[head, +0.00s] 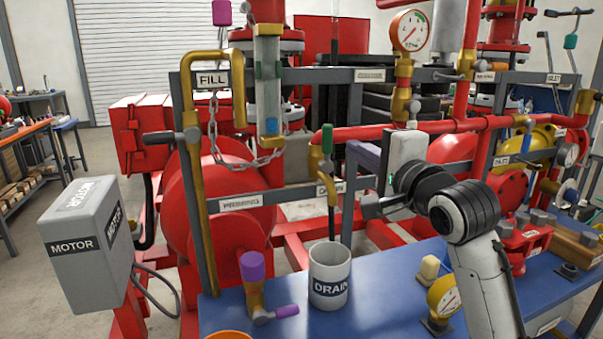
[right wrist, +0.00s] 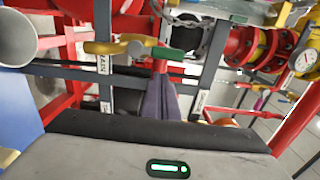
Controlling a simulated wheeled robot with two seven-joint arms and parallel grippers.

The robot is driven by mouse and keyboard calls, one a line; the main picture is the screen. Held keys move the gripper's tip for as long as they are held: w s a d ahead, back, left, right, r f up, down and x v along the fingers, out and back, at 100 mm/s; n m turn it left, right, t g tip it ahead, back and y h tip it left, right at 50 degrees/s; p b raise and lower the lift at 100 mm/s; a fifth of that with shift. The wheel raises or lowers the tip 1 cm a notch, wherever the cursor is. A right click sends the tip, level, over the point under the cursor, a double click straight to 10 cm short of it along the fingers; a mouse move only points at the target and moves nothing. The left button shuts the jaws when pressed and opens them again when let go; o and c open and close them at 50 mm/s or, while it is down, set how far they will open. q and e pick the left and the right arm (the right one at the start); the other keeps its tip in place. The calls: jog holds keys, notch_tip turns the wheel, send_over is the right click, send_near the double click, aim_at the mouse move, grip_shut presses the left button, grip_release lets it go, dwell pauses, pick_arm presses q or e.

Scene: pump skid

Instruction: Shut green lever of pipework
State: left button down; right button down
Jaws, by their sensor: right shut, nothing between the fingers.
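The green lever (head: 327,140) stands upright, in line with the thin brass drain pipe (head: 331,190), behind the DRAIN cup. It also shows in the right wrist view (right wrist: 168,52), lying along the brass pipe (right wrist: 105,47) there. My right gripper (head: 352,150) has its grey-purple fingers pointing left, close to the right side of the green lever. In the right wrist view, the fingers (right wrist: 160,82) are together and empty, with their tips just short of the lever. I cannot tell whether they touch it. My left gripper is not in view.
The white DRAIN cup (head: 329,275) stands on the blue bench (head: 385,290) below the pipe. A purple-handled valve (head: 252,268) is left of it. A grey frame post (head: 347,205) and red pipe (head: 375,131) run close to my right gripper. A grey MOTOR box (head: 85,245) is at left.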

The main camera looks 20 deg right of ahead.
jog(key=shift+w+a+b, duration=0.15)
jog(key=shift+w+b, duration=0.4)
jog(key=shift+w, duration=1.6)
jog(key=shift+w+a+r, duration=0.1)
jog(key=shift+a+r, duration=0.05)
jog(key=shift+a, duration=0.05)
jog(key=shift+a+r, duration=0.3)
jog(key=shift+a, duration=0.2)
jog(key=shift+s+a+r+b, duration=0.15)
jog(key=shift+a+b, duration=0.35)
jog(key=shift+a, duration=1)
jog(key=shift+s+a+f, duration=0.15)
jog(key=shift+a+f, duration=0.1)
jog(key=shift+a, duration=0.6)
jog(key=p, duration=0.3)
send_near(325, 139)
jog(key=shift+a+f, duration=1.2)
jog(key=shift+a, duration=1.1)
jog(key=shift+s, duration=0.25)
